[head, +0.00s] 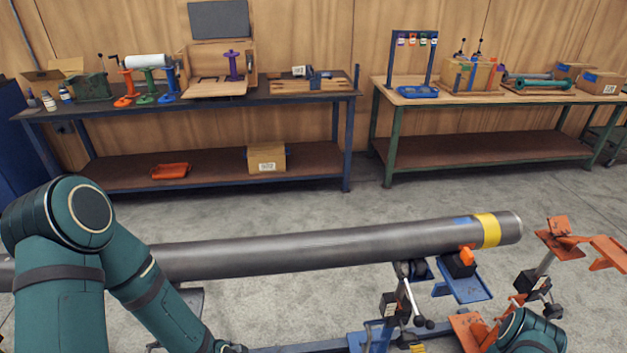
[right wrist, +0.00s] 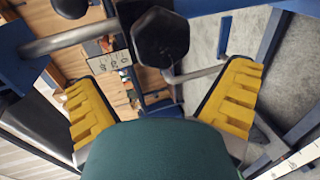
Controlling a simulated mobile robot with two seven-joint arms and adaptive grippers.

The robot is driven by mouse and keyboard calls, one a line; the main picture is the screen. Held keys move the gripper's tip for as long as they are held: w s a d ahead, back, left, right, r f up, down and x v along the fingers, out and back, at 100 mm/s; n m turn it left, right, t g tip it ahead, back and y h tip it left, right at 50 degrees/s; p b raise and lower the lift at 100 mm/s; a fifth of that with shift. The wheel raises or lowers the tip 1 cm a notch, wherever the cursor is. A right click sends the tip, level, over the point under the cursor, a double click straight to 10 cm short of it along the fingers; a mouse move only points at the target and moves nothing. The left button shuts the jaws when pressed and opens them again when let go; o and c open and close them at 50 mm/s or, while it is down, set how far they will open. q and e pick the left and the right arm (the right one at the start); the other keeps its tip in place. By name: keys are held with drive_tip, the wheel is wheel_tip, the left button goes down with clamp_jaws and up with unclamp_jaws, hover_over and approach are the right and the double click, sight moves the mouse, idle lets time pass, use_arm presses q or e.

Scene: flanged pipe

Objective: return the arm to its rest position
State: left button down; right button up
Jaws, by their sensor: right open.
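My left arm comes in from the left in the head view, bent at its teal elbow, with its forearm sloping down to the bottom edge. Its gripper is out of the picture. A teal part of my right arm shows at the bottom right. In the right wrist view my right gripper (right wrist: 165,95) is open, its yellow ridged pads wide apart. No object is clamped between them. A black hexagonal knob (right wrist: 160,38) shows beyond the gap, apart from both pads as far as I can tell.
A long grey pipe (head: 340,245) with a yellow band lies across blue supports (head: 462,284). An orange stand (head: 560,240) is at the right. Two workbenches (head: 200,105) (head: 500,95) with tools stand along the wooden wall. The floor (head: 290,212) between is clear.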

drive_tip(key=w+a+r+m+g, duration=0.1)
drive_tip(key=a+m, duration=0.1)
drive_tip(key=w+a+r+m+g, duration=0.1)
drive_tip(key=w+r+m, duration=0.1)
drive_tip(key=shift+a+m+g, duration=0.3)
drive_tip(key=shift+a+g, duration=0.05)
drive_tip(key=shift+g, duration=0.05)
drive_tip(key=s+a+r+m+g+y, duration=0.2)
drive_tip(key=s+a+r+m+g, duration=0.8)
drive_tip(key=s+a+r+m, duration=0.3)
drive_tip(key=a+r+m, duration=0.1)
drive_tip(key=a+m, duration=0.2)
drive_tip(key=a, duration=0.1)
drive_tip(key=shift+a+r+m, duration=0.2)
drive_tip(key=shift+r+m, duration=0.1)
drive_tip(key=shift+r, duration=0.05)
